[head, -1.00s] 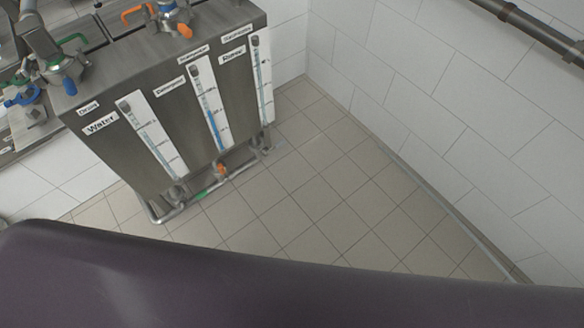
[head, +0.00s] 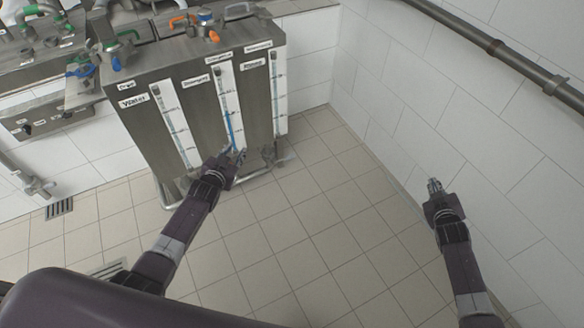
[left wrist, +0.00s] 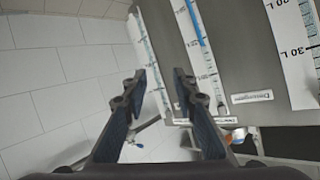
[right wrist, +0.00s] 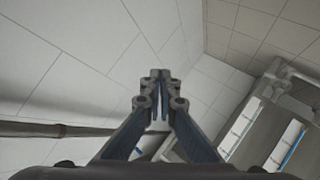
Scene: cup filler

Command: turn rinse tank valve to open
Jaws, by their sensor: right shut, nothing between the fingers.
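The steel tank block (head: 150,135) stands at upper left in the head view, with gauges marked Water, Detergent and Rinse. The Rinse gauge (head: 279,95) is rightmost. Pipework (head: 269,156) runs below it; I cannot make out a valve handle there. My left gripper (head: 235,154) overlaps the tank's lower front in the head view, below the middle gauge. Its fingers stand apart and empty in the left wrist view (left wrist: 160,78). Whether it touches anything is unclear. My right gripper (head: 434,186) is shut and empty, right of the tank near the wall (right wrist: 160,75).
Orange (head: 184,19) and blue (head: 206,18) handles sit on the tank top. A wall pipe (head: 495,47) runs along the upper right. A floor drain (head: 60,208) lies at left. The tiled floor (head: 330,215) between my arms is clear.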

